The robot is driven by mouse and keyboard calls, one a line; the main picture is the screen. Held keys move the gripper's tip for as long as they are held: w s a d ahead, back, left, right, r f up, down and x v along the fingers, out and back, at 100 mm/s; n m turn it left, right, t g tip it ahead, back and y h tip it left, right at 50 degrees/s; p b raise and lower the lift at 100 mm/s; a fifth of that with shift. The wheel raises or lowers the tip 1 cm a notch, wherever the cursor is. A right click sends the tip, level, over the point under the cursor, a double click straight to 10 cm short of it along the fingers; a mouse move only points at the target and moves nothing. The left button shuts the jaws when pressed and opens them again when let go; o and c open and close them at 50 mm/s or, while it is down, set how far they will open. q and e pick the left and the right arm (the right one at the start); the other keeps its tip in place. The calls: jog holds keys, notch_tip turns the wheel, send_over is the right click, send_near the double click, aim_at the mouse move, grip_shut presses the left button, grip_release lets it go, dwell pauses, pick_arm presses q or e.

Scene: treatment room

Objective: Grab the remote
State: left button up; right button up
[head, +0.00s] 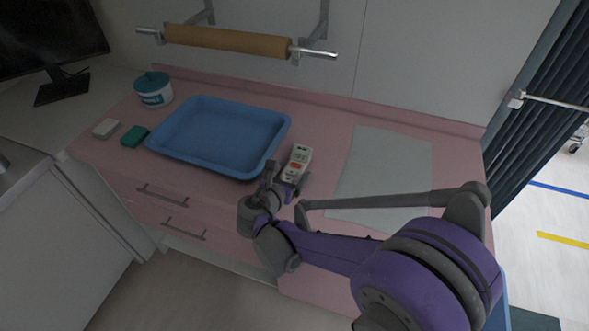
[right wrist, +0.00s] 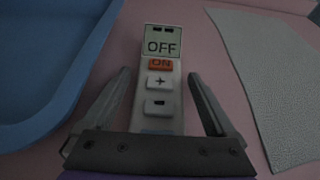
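The remote (head: 297,160) is a small white handset with a grey screen and an orange button. It lies on the pink counter just right of the blue tray. In the right wrist view the remote (right wrist: 160,85) shows its screen reading OFF, an orange ON button, and plus and minus buttons. My right gripper (head: 282,174) is at the near end of the remote. In the right wrist view its two fingers (right wrist: 162,95) are spread, one on each side of the remote, with gaps between. My left gripper is not in view.
The blue tray (head: 205,104) stands close on the left of the remote. A pale sheet (head: 385,160) lies to the right. A lidded tub (head: 154,90), a green block (head: 134,136) and a white block (head: 106,129) sit farther left on the pink counter (head: 225,190).

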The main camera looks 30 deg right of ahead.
jog(key=c, duration=1.3)
